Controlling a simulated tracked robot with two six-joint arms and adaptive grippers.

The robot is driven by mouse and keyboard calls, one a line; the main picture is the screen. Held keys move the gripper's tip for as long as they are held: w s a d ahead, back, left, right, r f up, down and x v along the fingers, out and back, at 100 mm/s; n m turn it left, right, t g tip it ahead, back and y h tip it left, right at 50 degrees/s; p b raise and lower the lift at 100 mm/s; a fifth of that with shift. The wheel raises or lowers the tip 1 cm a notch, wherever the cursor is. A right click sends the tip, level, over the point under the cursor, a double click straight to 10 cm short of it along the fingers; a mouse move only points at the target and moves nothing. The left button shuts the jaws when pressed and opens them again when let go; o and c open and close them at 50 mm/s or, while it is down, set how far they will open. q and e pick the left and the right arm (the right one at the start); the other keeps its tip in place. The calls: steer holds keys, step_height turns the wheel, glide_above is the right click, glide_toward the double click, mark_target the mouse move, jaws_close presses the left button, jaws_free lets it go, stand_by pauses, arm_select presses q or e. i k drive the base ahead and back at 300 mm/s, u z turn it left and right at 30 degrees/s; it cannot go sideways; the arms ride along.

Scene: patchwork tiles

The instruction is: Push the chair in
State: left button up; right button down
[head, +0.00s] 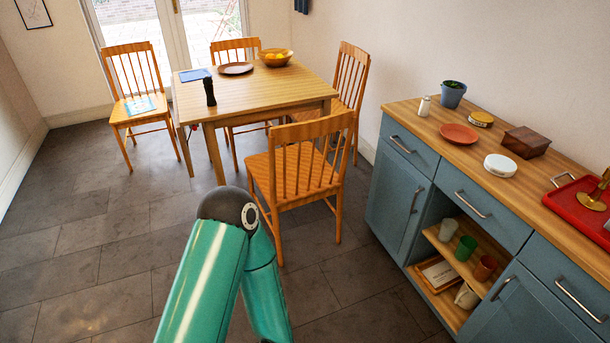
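A wooden chair (265,174) with a slatted back stands upright on the near side of the square wooden table (256,88). Its back is towards me, and its seat looks mostly outside the table's near edge. Another chair (133,110) stands left of the table, apart from it, with a paper or magazine (140,105) on its seat. A third chair (236,46) is behind the table, and another (350,75) is at its right side. One teal arm of mine rises from the bottom, in front of the near chair. Neither gripper shows.
A blue sideboard (402,180) runs along the right wall, with a red tray (575,207) and dishes on top. The table holds a bowl (276,58), a plate (235,68) and a dark pepper mill (209,91). Tiled floor at left is clear.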

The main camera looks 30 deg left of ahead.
mark_target(295, 175)
steer(key=u, duration=0.1)
steer(key=i, duration=0.45)
steer(key=u, duration=0.75)
steer(key=i, duration=1.3)
steer(key=z, duration=0.75)
